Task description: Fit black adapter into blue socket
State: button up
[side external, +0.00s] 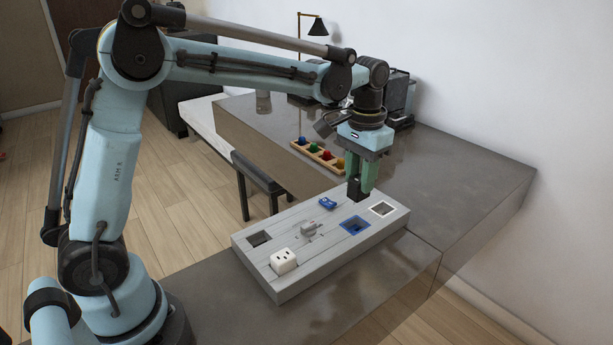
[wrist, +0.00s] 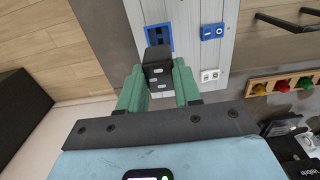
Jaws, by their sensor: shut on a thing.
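The black adapter (side external: 354,190) is held between the green fingers of my gripper (side external: 363,176), pointing down above the board. In the wrist view the black adapter (wrist: 158,68) sits between the fingertips of my gripper (wrist: 160,82), its slotted face toward the camera. The blue socket (side external: 355,225) is a blue-framed recess in the board, empty and apart from the adapter. In the side view it lies below the adapter. In the wrist view the blue socket (wrist: 158,37) shows just beyond the adapter, which hides its near part.
The countertop right is clear.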

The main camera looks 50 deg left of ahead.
aim_at(360, 178)
jog(key=shift+f, duration=4.5)
jog(key=o, duration=1.1)
jog(key=shift+o, duration=0.2)
notch_tip(360, 178, up, 12)
